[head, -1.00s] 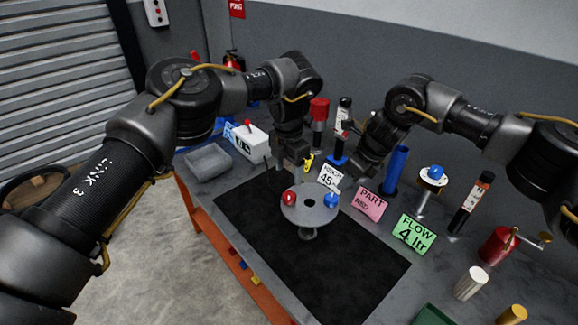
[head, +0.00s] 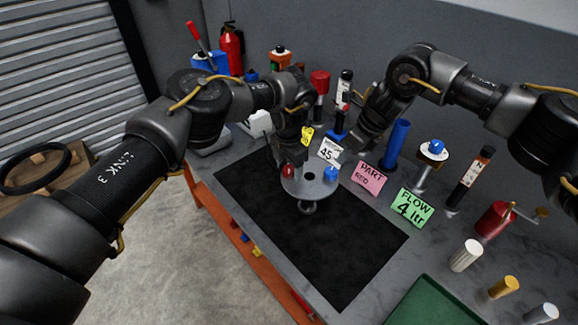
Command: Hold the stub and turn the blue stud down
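A grey round plate (head: 311,187) of the positioner stands on a short grey mount (head: 308,208) over the black mat. A red stud (head: 287,170) is on its left side and a blue stud (head: 331,173) on its right side. I cannot tell which part is the stub. My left gripper (head: 288,163) points down at the red stud, close above or around it; its fingers are too dark to tell whether they are shut. My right gripper (head: 352,141) is up behind and right of the plate, apart from the blue stud; its fingers are unclear.
The black mat (head: 325,245) is clear in front of the plate. A white 45 card (head: 329,151), pink card (head: 370,178) and green card (head: 412,208) stand behind and right. A blue cylinder (head: 397,145) and several other posts line the back. A green tray (head: 432,303) lies front right.

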